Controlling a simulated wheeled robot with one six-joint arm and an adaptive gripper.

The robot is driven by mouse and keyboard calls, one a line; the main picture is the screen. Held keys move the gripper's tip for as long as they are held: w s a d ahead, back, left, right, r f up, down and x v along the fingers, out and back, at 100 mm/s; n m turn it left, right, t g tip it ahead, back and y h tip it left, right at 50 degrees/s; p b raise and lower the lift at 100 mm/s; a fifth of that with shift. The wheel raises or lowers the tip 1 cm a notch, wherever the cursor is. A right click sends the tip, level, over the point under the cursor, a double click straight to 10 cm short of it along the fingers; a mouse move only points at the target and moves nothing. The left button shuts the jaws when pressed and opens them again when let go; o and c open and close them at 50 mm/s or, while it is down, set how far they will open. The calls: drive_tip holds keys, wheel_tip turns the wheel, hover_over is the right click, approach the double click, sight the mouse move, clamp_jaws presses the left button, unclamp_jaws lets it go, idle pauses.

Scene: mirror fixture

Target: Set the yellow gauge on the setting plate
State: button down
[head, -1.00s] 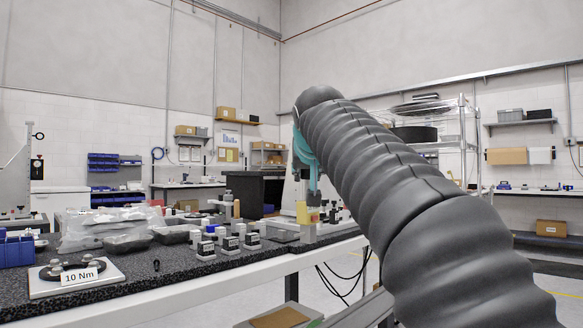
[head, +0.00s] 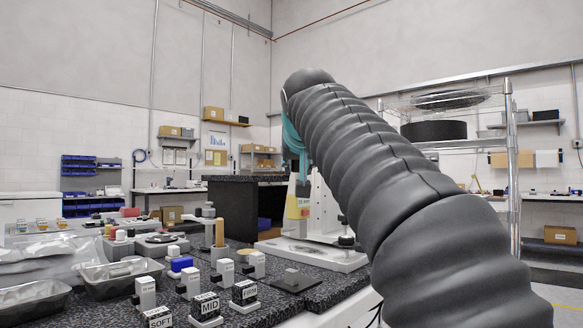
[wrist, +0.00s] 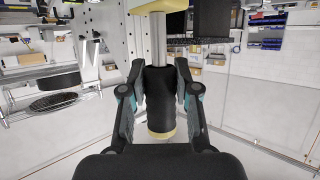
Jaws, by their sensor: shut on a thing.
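My gripper (wrist: 160,84) is shut on a black cylinder with pale yellow ends and a steel rod, seen in the wrist view; I take it for the yellow gauge (wrist: 160,105). In the head view, a yellow block with a pale label (head: 298,207) shows below my teal gripper parts, in front of the white fixture. Contact between it and anything below cannot be told. A flat dark grey square plate (head: 291,282) with a small raised piece lies on the speckled bench; it may be the setting plate. My arm hides the right part of the bench.
White blocks with black faces, marked SOFT, MID (head: 206,307) and FIRM, stand at the bench's front. A wooden-topped post (head: 219,233) stands left of the plate. A white fixture base (head: 312,252) stands behind. A wire rack (head: 513,150) is at right.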

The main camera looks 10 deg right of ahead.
sight(299, 206)
drive_tip(key=shift+d, duration=0.15)
drive_tip(key=shift+f+b, duration=2.75)
drive_tip(key=shift+b, duration=0.1)
drive_tip(key=shift+s+a, duration=0.2)
drive_tip(key=shift+s, duration=0.05)
drive_tip(key=shift+f+b, duration=1.3)
drive_tip(key=shift+f, duration=0.3)
idle(0.3)
drive_tip(key=c, duration=0.8)
unclamp_jaws()
drive_tip(key=shift+o, duration=0.2)
